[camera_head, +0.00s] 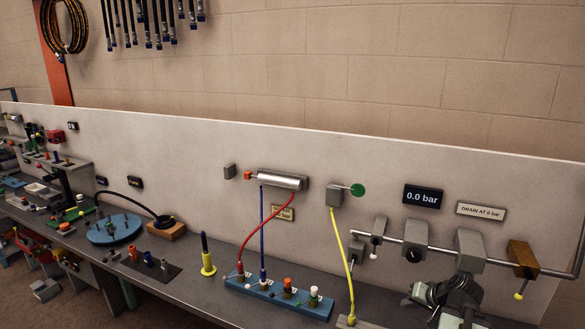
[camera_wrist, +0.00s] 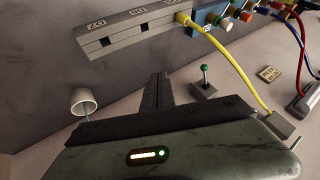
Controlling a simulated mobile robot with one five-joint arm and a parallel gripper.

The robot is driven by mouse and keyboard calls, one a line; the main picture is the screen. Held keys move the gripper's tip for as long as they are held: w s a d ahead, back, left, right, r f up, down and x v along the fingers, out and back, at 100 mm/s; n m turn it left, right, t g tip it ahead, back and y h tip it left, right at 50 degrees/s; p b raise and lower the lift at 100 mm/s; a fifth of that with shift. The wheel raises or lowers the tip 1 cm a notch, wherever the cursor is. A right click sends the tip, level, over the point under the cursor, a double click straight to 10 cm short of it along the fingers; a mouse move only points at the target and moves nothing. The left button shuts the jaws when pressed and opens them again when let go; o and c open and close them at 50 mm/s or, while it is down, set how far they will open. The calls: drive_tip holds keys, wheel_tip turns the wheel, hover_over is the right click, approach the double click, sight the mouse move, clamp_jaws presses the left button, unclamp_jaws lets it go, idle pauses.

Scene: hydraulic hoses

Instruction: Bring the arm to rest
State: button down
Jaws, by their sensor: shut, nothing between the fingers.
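My gripper (camera_wrist: 158,88) shows in the wrist view as dark fingers closed together, with nothing between them. Its grey-green body with a lit indicator fills the bottom of that view. The fingers are over the bench's grey surface, close to a grey slotted block (camera_wrist: 125,36). In the head view, part of my arm (camera_head: 455,298) shows at the lower right, in front of the pipe with the valves. The fingertips cannot be made out there.
A yellow hose (camera_head: 342,250) runs down beside my arm and also shows in the wrist view (camera_wrist: 232,62). A blue manifold (camera_head: 278,297) with red and blue hoses stands to the left. A white cup (camera_wrist: 83,101) and a green-knobbed lever (camera_wrist: 204,80) are near my fingers.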

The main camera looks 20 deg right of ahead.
drive_tip(key=w+a+f+n+g+y+b, duration=0.1)
drive_tip(key=w+a+f+n, duration=0.15)
drive_tip(key=a, duration=0.65)
drive_tip(key=w+a+f+n+g+y+b, duration=0.15)
drive_tip(key=w+a, duration=0.25)
drive_tip(key=a, duration=0.6)
drive_tip(key=w+a+f+n+g+b, duration=0.1)
drive_tip(key=w+a+f+n, duration=0.2)
drive_tip(key=a, duration=0.6)
drive_tip(key=s+a+f+n+g+h+b, duration=0.1)
drive_tip(key=a+f, duration=0.1)
drive_tip(key=a, duration=0.5)
drive_tip(key=s+a+f+n+g+b, duration=0.1)
drive_tip(key=a+f+g, duration=0.1)
drive_tip(key=a, duration=0.5)
drive_tip(key=s, duration=0.1)
drive_tip(key=s+d+g+h, duration=0.1)
drive_tip(key=s+d+m+h, duration=0.1)
drive_tip(key=s, duration=0.1)
drive_tip(key=shift+d+f, duration=0.25)
drive_tip(key=shift+f, duration=0.1)
drive_tip(key=shift+w, duration=0.1)
